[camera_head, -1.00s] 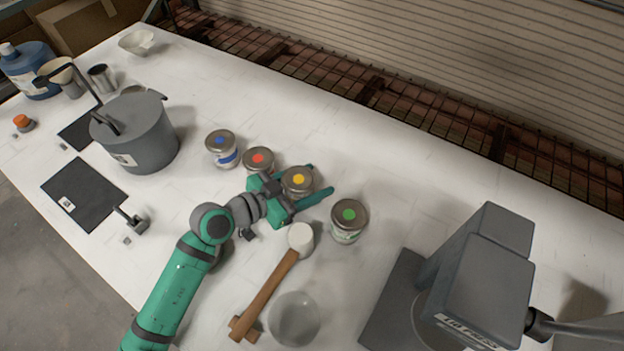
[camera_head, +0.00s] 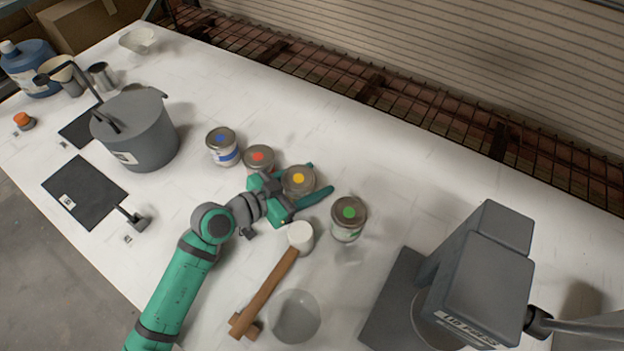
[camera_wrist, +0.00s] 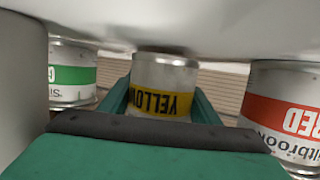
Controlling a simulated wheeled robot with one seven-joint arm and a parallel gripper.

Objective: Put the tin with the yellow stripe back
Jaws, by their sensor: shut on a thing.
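The tin with the yellow stripe (camera_wrist: 162,88) is between my gripper's fingers in the wrist view, its "YELLOW" label upside down in that picture. In the head view, the same tin shows its lid with a yellow dot (camera_head: 298,179). My gripper (camera_head: 306,185) is shut on this tin, one finger on each side. The tin with the red stripe (camera_head: 259,158) is just left of it, close to a finger. The tin with the green stripe (camera_head: 348,218) stands to the right, and the blue-striped tin (camera_head: 223,146) farther left. Whether the yellow tin touches the table is hidden.
A mallet (camera_head: 267,288) and a clear round vessel (camera_head: 295,317) lie near my arm. A grey press (camera_head: 477,270) stands at the right, a large grey pot (camera_head: 137,135) at the left. The white table (camera_head: 400,165) is clear behind the tins.

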